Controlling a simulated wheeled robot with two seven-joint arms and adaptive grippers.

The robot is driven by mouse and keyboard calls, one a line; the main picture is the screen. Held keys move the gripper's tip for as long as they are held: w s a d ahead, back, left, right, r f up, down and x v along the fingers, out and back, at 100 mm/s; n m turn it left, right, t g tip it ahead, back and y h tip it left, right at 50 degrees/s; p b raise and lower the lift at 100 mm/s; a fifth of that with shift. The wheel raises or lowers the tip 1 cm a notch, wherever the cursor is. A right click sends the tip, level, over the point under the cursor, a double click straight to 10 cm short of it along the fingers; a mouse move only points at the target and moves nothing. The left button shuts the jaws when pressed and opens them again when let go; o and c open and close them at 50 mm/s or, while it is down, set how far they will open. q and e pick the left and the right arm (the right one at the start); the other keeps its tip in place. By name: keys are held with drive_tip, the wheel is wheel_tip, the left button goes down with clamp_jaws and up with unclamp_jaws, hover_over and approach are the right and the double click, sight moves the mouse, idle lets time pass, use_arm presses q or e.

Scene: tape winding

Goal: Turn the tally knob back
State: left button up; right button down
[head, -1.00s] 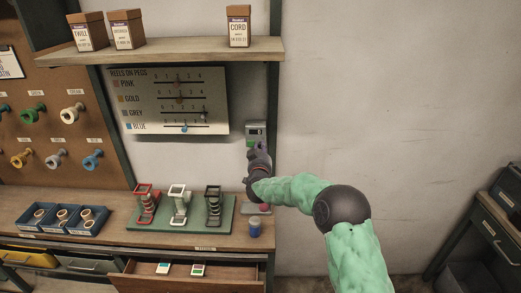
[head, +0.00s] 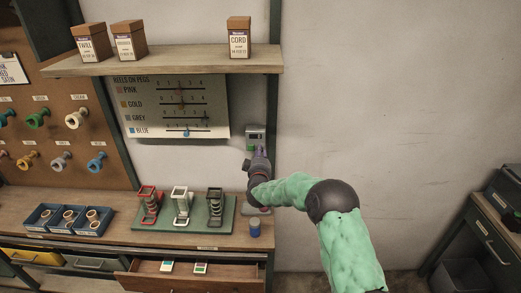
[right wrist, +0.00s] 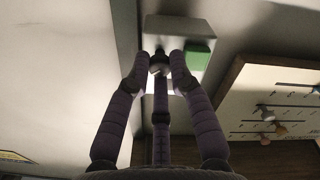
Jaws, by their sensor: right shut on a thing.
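The tally box (head: 255,132) is a small pale unit on the wall beside the dark green post, with a green patch on its face. In the right wrist view the box (right wrist: 183,27) shows its green part (right wrist: 198,53) beside a small dark knob (right wrist: 158,64). My right gripper (head: 257,153) reaches up to the box. Its fingers (right wrist: 159,62) are closed around the knob in the right wrist view. The box's display cannot be read. My left gripper is not in view.
A reel chart (head: 175,106) hangs left of the box under a shelf (head: 170,57) with labelled boxes. Below, a bench (head: 115,230) holds a green winder stand (head: 182,216), blue trays (head: 67,219) and a small blue jar (head: 254,227). A drawer (head: 190,277) is open. The wall to the right is clear.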

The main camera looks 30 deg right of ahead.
drive_tip(key=n+p, duration=0.1)
drive_tip(key=n, duration=0.2)
drive_tip(key=n+p, duration=0.2)
drive_tip(key=n, duration=0.2)
drive_tip(key=n+p, duration=0.2)
drive_tip(key=n, duration=0.1)
drive_tip(key=shift+w+r, duration=0.1)
drive_tip(key=shift+r, duration=0.15)
drive_tip(key=shift+a+n, duration=0.1)
drive_tip(key=shift+n, duration=0.4)
drive_tip(key=c, duration=1.1)
unclamp_jaws()
drive_tip(key=shift+w+a+f, duration=0.1)
drive_tip(key=shift+c, duration=0.2)
drive_tip(key=shift+f, duration=0.1)
drive_tip(key=shift+s, duration=0.2)
drive_tip(key=v, duration=1.1)
drive_tip(key=shift+s+a, duration=0.15)
drive_tip(key=shift+s, duration=0.2)
